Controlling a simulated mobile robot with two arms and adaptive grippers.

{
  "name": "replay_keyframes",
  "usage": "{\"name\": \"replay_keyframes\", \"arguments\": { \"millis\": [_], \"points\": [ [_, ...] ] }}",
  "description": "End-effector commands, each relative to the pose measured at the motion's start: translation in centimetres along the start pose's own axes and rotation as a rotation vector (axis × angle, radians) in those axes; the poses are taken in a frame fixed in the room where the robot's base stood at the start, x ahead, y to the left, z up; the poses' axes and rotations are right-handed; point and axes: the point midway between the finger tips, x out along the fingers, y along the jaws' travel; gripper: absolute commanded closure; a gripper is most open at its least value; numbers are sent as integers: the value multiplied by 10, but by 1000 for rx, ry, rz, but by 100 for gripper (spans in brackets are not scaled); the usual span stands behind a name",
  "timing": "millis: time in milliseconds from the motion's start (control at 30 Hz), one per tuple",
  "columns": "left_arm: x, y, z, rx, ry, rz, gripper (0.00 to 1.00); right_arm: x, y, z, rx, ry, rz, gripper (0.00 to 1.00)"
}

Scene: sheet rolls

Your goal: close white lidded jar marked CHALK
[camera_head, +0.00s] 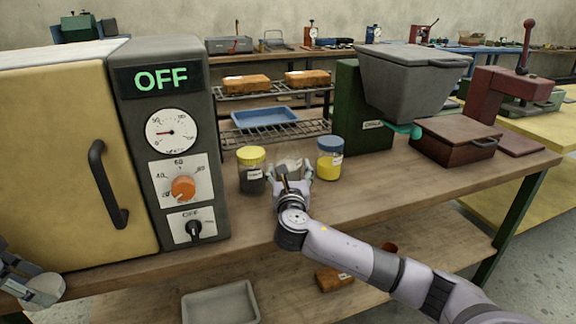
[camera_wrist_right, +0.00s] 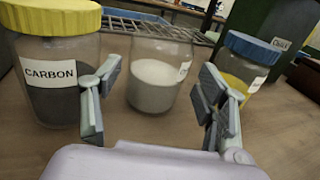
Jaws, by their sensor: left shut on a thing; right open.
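The clear jar with white powder (camera_wrist_right: 155,84) stands upright on the bench with no lid visible; its label is turned too far to read. It also shows in the head view (camera_head: 289,160), partly hidden by my right gripper (camera_head: 292,174). My right gripper is open, its fingers to either side of the jar's front, with a gap on each side in the wrist view. My left gripper (camera_head: 22,277), at the lower left edge, is shut on a pale, flat, round thing (camera_head: 46,291) that looks like a white lid.
A yellow-lidded CARBON jar (camera_head: 251,171) stands close left, a blue-lidded jar with yellow contents (camera_head: 330,160) close right. A cream oven (camera_head: 75,160) marked OFF fills the left. A wire rack (camera_head: 275,130) is behind; a green machine with a grey hopper (camera_head: 410,80) stands right.

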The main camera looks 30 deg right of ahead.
Motion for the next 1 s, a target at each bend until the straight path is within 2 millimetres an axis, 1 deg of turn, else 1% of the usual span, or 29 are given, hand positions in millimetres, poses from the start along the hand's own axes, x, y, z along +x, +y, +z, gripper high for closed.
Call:
{"name": "replay_keyframes", "arguments": {
  "millis": [33,100,200,333,600,667,900,1000],
  "points": [
    [3,0,1,0,0,0,55,11,0,-1,1,-1,-3,33],
    [4,0,2,0,0,0,55,22,0,0,1,-1,-2,33],
    [6,0,2,0,0,0,55,34,0,0,1,-1,-1,33],
    [6,0,2,0,0,0,55,41,1,0,1,0,1,33],
    [6,0,2,0,0,0,55,41,0,0,1,0,1,33],
    [7,0,3,0,0,0,55,44,0,0,1,0,0,33],
    [14,0,6,0,0,0,55,78,1,3,2,-1,-2,33],
    [15,0,6,0,0,0,55,88,1,3,1,-1,-1,33]
  ]
}}
